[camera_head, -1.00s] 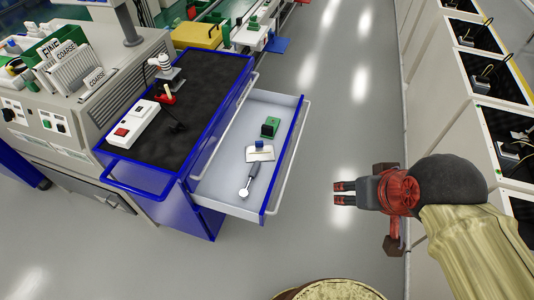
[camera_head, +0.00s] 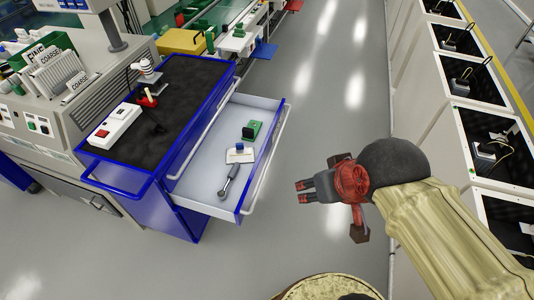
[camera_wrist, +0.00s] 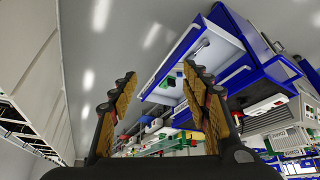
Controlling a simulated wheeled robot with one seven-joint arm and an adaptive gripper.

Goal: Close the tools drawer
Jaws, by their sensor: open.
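The tools drawer (camera_head: 206,189) is pulled out from the right side of a blue cart (camera_head: 185,222). Its front is blue with a pale bar handle (camera_head: 268,160). Inside lie a wrench-like tool (camera_head: 229,181), a white block with a blue top (camera_head: 240,154) and a green block (camera_head: 252,130). My gripper (camera_head: 299,191) is open and empty, to the right of the drawer front and apart from it. In the wrist view my gripper (camera_wrist: 165,95) shows two spread fingers, with the open drawer (camera_wrist: 216,49) beyond the right finger.
The cart's dark top holds a white box with a red switch (camera_head: 114,124) and a red-handled item (camera_head: 147,97). A machine panel (camera_head: 45,125) stands at the left. A row of pale cabinets (camera_head: 425,130) runs along the right. The grey floor aisle (camera_head: 335,90) between is clear.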

